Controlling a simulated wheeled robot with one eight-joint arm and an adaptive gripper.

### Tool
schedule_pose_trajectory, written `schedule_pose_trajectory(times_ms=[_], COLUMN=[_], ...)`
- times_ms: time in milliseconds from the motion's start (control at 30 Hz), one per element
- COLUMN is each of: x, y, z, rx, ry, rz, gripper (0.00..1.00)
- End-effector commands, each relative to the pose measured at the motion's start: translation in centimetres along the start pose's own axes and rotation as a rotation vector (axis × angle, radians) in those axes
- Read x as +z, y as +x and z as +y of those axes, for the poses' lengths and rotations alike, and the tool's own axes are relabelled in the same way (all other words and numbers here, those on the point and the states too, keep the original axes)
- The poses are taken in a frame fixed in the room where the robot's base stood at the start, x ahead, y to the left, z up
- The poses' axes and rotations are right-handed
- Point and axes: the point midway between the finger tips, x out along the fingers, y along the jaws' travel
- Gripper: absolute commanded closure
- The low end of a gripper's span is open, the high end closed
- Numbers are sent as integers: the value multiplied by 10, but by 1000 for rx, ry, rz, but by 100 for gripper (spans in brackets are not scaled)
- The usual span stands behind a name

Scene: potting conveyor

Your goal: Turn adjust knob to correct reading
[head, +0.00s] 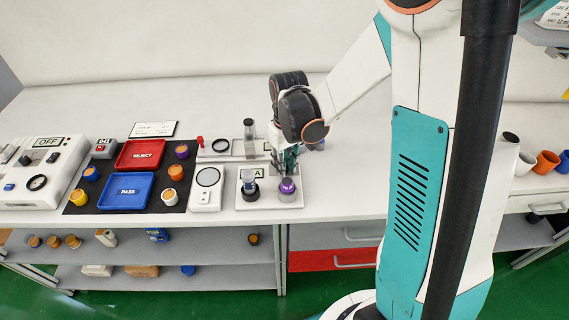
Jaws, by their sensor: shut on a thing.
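The display is too small to read beyond the letter.
A white device with a round dial (206,188) stands just left of the panel. Further left are a red REJECT tray (140,154), a blue PASS tray (126,190), several small pots and a machine marked "OFF" (40,175). A clear cylinder stand (249,140) is close behind.

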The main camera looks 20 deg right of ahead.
Motion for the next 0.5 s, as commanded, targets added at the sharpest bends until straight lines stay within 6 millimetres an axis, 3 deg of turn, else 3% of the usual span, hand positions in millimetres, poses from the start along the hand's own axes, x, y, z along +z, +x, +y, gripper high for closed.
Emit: schedule_pose_trajectory(times_ms=[500], x=[0], y=[0], z=[0], rx=[0], ry=[110], rz=[5], gripper=[100])
